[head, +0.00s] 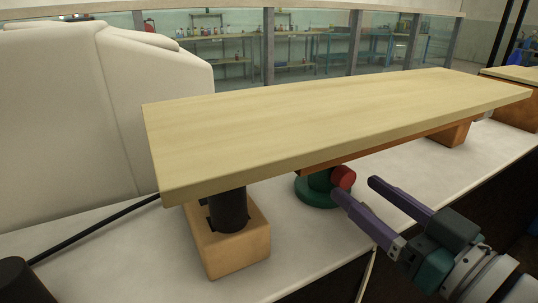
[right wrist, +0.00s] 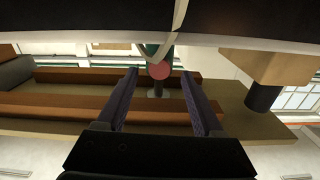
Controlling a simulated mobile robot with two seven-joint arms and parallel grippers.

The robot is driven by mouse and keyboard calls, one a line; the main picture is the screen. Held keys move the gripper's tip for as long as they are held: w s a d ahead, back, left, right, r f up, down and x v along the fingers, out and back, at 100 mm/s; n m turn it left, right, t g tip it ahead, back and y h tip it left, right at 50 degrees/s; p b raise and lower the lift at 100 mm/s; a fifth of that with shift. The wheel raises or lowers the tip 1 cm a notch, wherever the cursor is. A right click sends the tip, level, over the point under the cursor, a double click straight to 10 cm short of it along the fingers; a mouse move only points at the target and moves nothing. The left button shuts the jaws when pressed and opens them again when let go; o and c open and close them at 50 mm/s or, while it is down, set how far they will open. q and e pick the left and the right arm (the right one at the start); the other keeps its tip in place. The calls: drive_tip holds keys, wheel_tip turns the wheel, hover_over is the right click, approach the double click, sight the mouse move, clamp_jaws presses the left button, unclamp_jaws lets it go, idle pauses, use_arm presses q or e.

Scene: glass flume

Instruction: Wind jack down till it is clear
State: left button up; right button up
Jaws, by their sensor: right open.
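A green jack (head: 314,190) with a round red knob (head: 343,177) stands on the white ledge under the pale wooden plank (head: 330,122). The plank hides its top in the head view. In the right wrist view, which looks upside down, the red knob (right wrist: 159,71) shows between the fingertips, with a dark stem and grey pad (right wrist: 155,94) towards the plank's underside. I cannot tell whether the pad touches it. My right gripper (head: 356,188) is open, its purple fingers pointing at the knob, with nothing visibly held. My left gripper is not in view.
A wooden block (head: 233,245) with a black post (head: 228,209) stands under the plank's near end. Another block (head: 450,134) is under the far end. Reddish-brown beams (right wrist: 110,113) run along the plank's underside. The ledge's (head: 310,235) front is fairly clear.

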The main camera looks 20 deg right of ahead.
sight(343, 177)
drive_tip(key=shift+w+a, duration=0.1)
drive_tip(key=shift+w, duration=1.2)
clamp_jaws()
